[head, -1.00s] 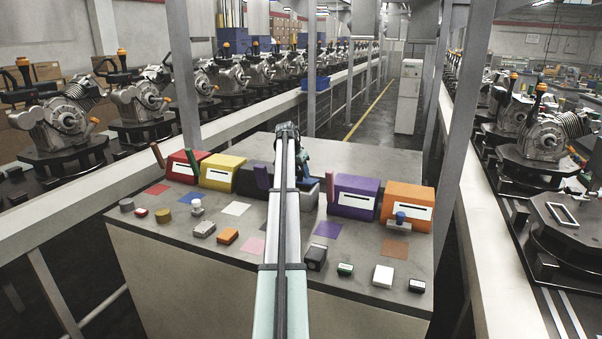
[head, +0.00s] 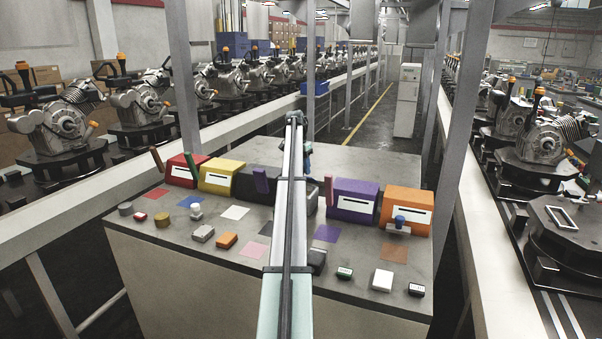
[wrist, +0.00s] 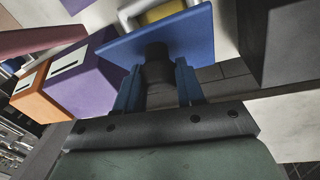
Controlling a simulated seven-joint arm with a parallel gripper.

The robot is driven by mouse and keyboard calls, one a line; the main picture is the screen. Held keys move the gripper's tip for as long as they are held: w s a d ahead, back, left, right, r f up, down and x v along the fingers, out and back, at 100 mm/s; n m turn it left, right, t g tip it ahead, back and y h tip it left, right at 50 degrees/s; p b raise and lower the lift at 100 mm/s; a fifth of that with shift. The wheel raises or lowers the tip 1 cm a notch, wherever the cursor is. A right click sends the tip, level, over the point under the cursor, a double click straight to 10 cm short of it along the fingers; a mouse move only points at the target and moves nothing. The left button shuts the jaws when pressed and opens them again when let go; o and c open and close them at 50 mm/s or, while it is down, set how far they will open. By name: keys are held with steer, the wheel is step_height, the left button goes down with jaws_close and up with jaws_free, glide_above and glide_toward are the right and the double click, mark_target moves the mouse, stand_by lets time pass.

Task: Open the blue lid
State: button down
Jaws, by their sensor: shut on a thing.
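The blue lid (wrist: 195,36) is a flat square plate with a black knob (wrist: 157,66), close in front of the wrist camera. My gripper (wrist: 156,82) has its blue fingers on both sides of the knob and is shut on it. Past the lid's upper edge a pale rim (wrist: 130,14) shows with something yellow (wrist: 160,12) inside it. I cannot tell whether the lid still touches that rim.
A purple box (head: 352,201) and an orange box (head: 407,209) stand right of my arm; yellow (head: 215,175) and red (head: 181,171) boxes stand left. Several small blocks and coloured patches lie along the grey table's (head: 370,158) front. The back of the table is clear.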

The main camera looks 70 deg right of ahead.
steer(key=shift+d+r+y, duration=0.2)
steer(key=shift+d+y, duration=0.25)
steer(key=shift+d, duration=0.05)
steer(key=shift+d+r+y, duration=0.15)
steer(key=shift+d+y, duration=0.3)
steer(key=shift+d, duration=0.05)
steer(key=shift+s, duration=0.1)
steer(key=c, duration=0.7)
jaws_free()
steer(key=shift+a, duration=0.1)
